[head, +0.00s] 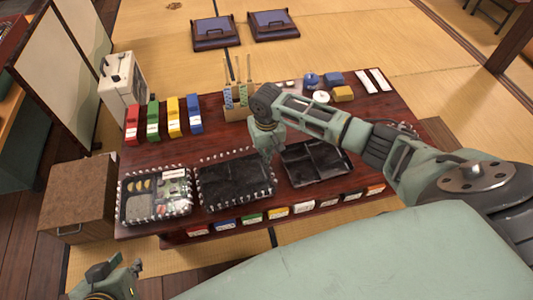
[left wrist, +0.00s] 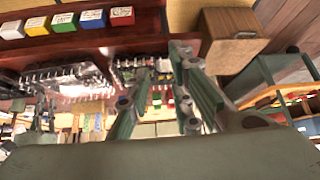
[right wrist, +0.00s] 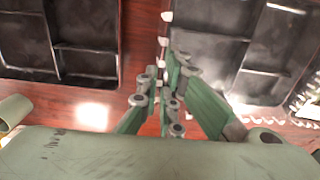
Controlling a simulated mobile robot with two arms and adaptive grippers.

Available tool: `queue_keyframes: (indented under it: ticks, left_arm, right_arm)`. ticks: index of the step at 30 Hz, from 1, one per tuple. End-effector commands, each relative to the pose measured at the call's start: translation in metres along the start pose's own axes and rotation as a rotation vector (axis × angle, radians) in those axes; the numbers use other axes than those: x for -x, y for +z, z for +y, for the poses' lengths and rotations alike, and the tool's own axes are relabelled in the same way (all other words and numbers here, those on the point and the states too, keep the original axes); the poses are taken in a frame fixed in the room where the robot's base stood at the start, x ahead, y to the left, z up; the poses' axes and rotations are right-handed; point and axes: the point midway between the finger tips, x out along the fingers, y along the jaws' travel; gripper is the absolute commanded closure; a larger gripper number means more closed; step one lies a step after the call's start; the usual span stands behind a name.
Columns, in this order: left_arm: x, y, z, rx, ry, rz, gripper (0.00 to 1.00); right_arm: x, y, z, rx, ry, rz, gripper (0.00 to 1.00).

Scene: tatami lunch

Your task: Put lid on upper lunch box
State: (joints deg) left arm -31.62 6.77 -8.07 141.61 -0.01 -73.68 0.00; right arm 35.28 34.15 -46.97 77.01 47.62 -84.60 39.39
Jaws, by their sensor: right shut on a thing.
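Three dark lunch boxes stand along the table's near side: a left one with food (head: 130,211), a middle one (head: 235,182) and a right one (head: 313,163). White clips ring the left and middle boxes. My right gripper (head: 268,152) is at the middle box's right far corner, shut on what seems to be the edge of a clear lid; the lid itself is hard to make out. In the right wrist view the closed fingers (right wrist: 165,75) are between the right box (right wrist: 85,38) and the clipped middle box (right wrist: 215,42). My left gripper (head: 106,278) is open and empty (left wrist: 155,80), low at the near left.
Colored boxes (head: 165,118), a wooden holder (head: 238,100) and small dishes (head: 321,97) stand on the table's far side. A row of colored labelled boxes (head: 277,213) is along the near edge. A brown cabinet (head: 75,192) stands left of the table.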

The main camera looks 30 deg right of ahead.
Motion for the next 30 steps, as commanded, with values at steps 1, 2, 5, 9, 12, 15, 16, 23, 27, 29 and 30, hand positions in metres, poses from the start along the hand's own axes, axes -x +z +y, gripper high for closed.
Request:
queue_keyframes:
  ticks: [1,2,5,9,12,15,16,23,27,29,30]
  left_arm:
    - [0.0,0.0,0.0,0.0,0.0,0.001,0.8]
    - [0.0,0.0,0.0,0.0,0.0,0.001,0.8]
    - [0.0,-0.001,0.0,0.0,0.0,0.003,0.8]
    - [0.0,-0.001,0.0,0.0,0.0,0.003,0.8]
    - [0.001,0.001,0.0,0.0,0.0,-0.004,0.8]
    - [0.001,0.003,0.0,0.001,0.0,-0.014,0.8]
    - [0.001,0.003,0.0,0.001,0.0,-0.016,0.8]
    - [0.002,0.009,0.0,0.001,0.0,-0.037,0.8]
    - [0.002,0.012,-0.001,0.002,-0.001,-0.051,0.8]
    - [0.002,0.013,-0.001,0.002,-0.002,-0.053,0.8]
    - [0.002,0.013,-0.001,0.002,-0.002,-0.055,0.8]
  right_arm:
    - [0.0,0.0,0.0,0.0,0.0,0.0,1.0]
    - [0.0,0.0,0.0,0.0,0.0,0.0,1.0]
    - [0.0,0.0,0.0,0.0,0.0,0.0,1.0]
    - [-0.001,0.0,0.0,0.0,0.0,0.0,1.0]
    - [-0.002,0.0,0.0,0.0,0.0,0.0,1.0]
    - [-0.004,0.0,0.0,0.0,0.0,0.0,1.0]
    - [-0.004,0.0,0.0,0.0,0.0,0.0,1.0]
    - [-0.008,0.0,-0.001,0.0,0.0,0.0,1.0]
    - [-0.011,0.0,0.0,0.0,0.0,0.0,1.0]
    - [-0.011,0.0,0.0,0.0,0.0,0.0,1.0]
    - [-0.012,0.0,0.0,0.0,0.0,0.0,1.0]
